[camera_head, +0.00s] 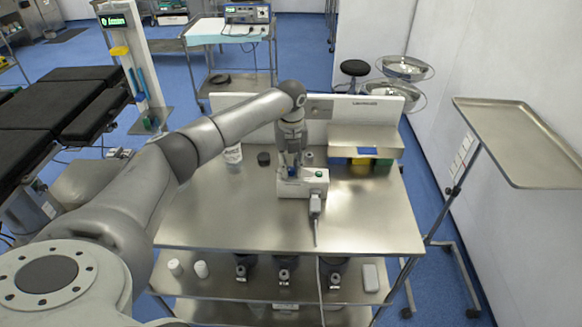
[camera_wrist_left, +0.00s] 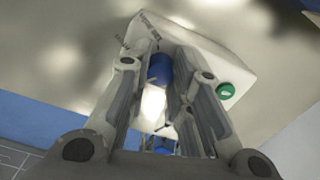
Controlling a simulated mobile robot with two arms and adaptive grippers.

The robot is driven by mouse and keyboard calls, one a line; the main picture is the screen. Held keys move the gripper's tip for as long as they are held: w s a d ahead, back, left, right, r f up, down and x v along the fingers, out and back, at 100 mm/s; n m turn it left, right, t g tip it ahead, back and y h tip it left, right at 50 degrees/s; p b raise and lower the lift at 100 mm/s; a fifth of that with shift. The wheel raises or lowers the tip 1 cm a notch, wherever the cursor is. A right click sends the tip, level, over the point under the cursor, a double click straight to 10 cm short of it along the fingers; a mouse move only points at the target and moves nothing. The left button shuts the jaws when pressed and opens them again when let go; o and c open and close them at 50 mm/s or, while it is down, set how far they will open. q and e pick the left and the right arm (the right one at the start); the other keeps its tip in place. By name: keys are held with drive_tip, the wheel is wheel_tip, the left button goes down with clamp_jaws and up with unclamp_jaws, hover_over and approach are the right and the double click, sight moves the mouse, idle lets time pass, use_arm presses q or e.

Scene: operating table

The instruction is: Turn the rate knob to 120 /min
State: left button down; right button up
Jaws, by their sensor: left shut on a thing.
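The white device (camera_head: 312,184) stands on the steel table with a green button on top. It also fills the upper middle of the left wrist view (camera_wrist_left: 200,45), where printed marks show on its left edge. My left gripper (camera_head: 290,172) points down over the left part of the device. In the left wrist view its two fingers stand on either side of the blue knob (camera_wrist_left: 160,69), and the gripper is shut on it. The knob's pointer and its rate setting cannot be read. My right gripper is not in view.
A grey plug and cable (camera_head: 315,205) come off the device's front and hang over the table edge. A clear jar (camera_head: 233,155) and a dark round cap (camera_head: 263,158) stand left of my gripper. A steel box (camera_head: 365,139) is at the back right. The table's front (camera_head: 260,232) is mostly bare.

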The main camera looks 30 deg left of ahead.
use_arm(q)
drive_tip(key=m+b, duration=0.2)
drive_tip(key=m, duration=0.3)
drive_tip(key=m+b, duration=0.1)
drive_tip(key=m, duration=0.5)
drive_tip(key=m+b, duration=0.1)
drive_tip(key=m, duration=0.4)
drive_tip(key=m+b, duration=0.1)
drive_tip(key=m, duration=0.4)
drive_tip(key=shift+m, duration=0.3)
idle(0.4)
drive_tip(key=c, duration=1.3)
unclamp_jaws()
drive_tip(key=shift+o, duration=0.2)
drive_tip(key=shift+r, duration=0.1)
